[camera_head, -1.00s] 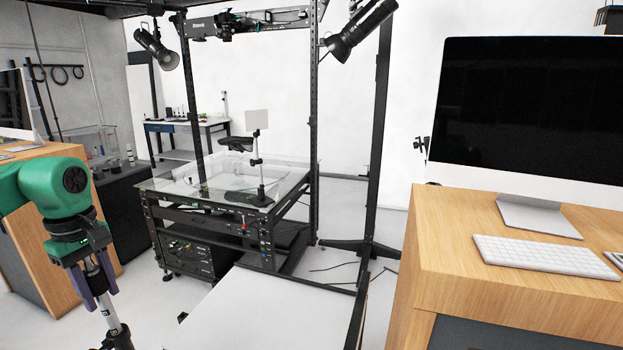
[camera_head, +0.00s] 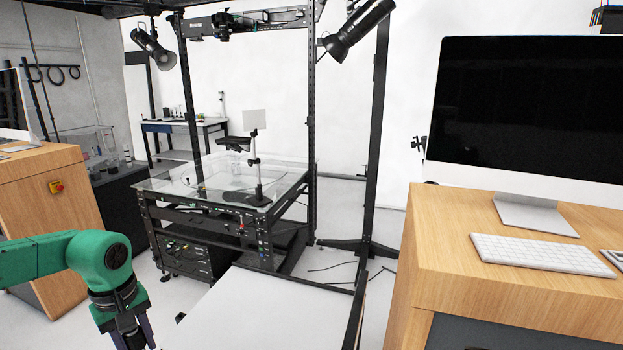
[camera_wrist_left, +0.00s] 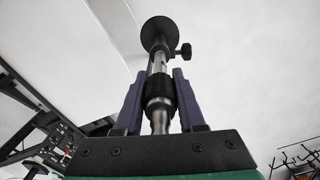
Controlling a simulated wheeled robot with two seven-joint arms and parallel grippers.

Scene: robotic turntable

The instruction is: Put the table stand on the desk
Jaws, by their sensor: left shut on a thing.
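My left gripper (camera_head: 137,338) is at the bottom left of the head view, cut off by the lower edge. In the left wrist view its purple fingers (camera_wrist_left: 159,80) are shut around the metal pole of the table stand (camera_wrist_left: 159,118). The stand has a black collar, a side knob and a dark round disc at its far end. The head view does not clearly show the stand now. A wooden desk (camera_head: 440,250) stands at the right; another wooden desk (camera_head: 40,225) stands at the left. My right gripper is not in view.
The right desk carries a monitor (camera_head: 530,110) and a white keyboard (camera_head: 540,254). A glass-topped turntable rig (camera_head: 180,180) with an upright stand (camera_head: 258,175) is in the middle. A white surface (camera_head: 265,315) lies before it. Strips of the right desk's top are bare.

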